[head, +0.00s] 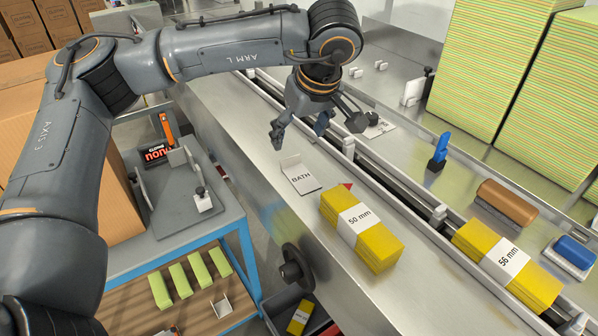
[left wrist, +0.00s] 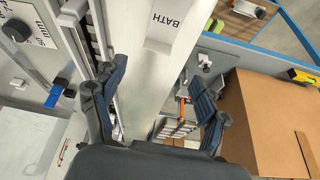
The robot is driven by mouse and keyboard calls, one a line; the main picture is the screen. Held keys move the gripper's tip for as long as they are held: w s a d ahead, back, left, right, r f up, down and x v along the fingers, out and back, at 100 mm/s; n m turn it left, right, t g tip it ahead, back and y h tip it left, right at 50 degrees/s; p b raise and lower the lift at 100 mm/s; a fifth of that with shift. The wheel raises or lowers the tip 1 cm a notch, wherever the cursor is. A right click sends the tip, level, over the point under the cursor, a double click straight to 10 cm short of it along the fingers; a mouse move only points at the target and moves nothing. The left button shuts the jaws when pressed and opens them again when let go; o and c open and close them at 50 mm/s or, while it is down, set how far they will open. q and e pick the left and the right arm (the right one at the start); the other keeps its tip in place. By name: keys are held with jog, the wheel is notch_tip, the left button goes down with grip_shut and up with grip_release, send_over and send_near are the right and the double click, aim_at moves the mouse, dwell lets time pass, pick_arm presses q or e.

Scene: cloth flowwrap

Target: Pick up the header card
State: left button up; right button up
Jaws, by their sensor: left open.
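The header card is a small white card marked "BATH" (head: 301,176), lying on the steel surface in the head view. It also shows near the top of the left wrist view (left wrist: 176,27), where its lettering is sideways. My left gripper (head: 318,124) is above the steel surface, behind and a little right of the card in the head view. Its fingers are apart with nothing between them, and it is clear of the card. In the left wrist view, the open fingers (left wrist: 150,92) reach up from below the card. My right gripper is not in view.
A yellow stack with a "50 mm" band (head: 362,226) sits just right of the card. A "56 mm" yellow stack (head: 507,262) lies in the rail channel. A black knob (head: 296,266) projects from the machine's front. Striped stacks (head: 498,60) stand behind.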

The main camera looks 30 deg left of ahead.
aim_at(291, 162)
pick_arm(q)
jog(key=x, duration=0.3)
jog(key=shift+w+a+f, duration=0.1)
jog(key=shift+f, duration=0.25)
jog(key=shift+p+x, duration=0.85)
jog(key=shift+x, duration=1.95)
jog(key=shift+w, duration=0.15)
jog(key=shift+c, duration=0.4)
jog(key=c, duration=0.8)
